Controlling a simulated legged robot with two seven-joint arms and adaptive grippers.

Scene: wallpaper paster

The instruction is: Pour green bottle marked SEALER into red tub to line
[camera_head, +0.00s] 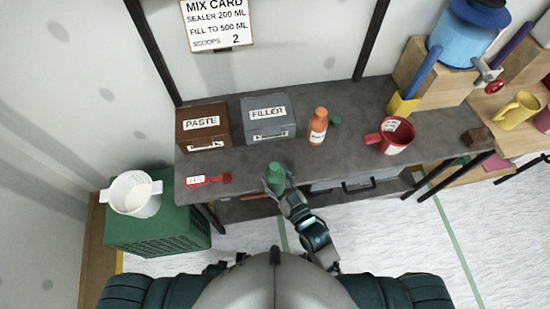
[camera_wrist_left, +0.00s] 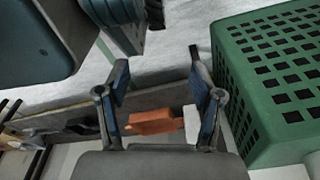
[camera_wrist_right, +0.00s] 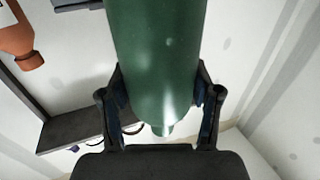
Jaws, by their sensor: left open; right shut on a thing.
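The green bottle (camera_head: 275,174) is in my right gripper (camera_head: 280,186), near the front edge of the grey bench. In the right wrist view the bottle (camera_wrist_right: 155,60) fills the space between the fingers (camera_wrist_right: 160,85). No SEALER label shows on its visible side, and its exact tilt is hard to tell. The red tub (camera_head: 396,132), with a side handle and a white label, stands on the bench to the right, apart from the bottle. Its fill line cannot be made out.
PASTE box (camera_head: 202,137), FILLER box (camera_head: 268,130), orange bottle (camera_head: 317,130) and a small green cap (camera_head: 335,120) stand along the bench (camera_head: 350,160). A red scoop (camera_head: 208,181) lies front left. A white tub (camera_head: 133,193) sits on a green crate (camera_head: 160,235).

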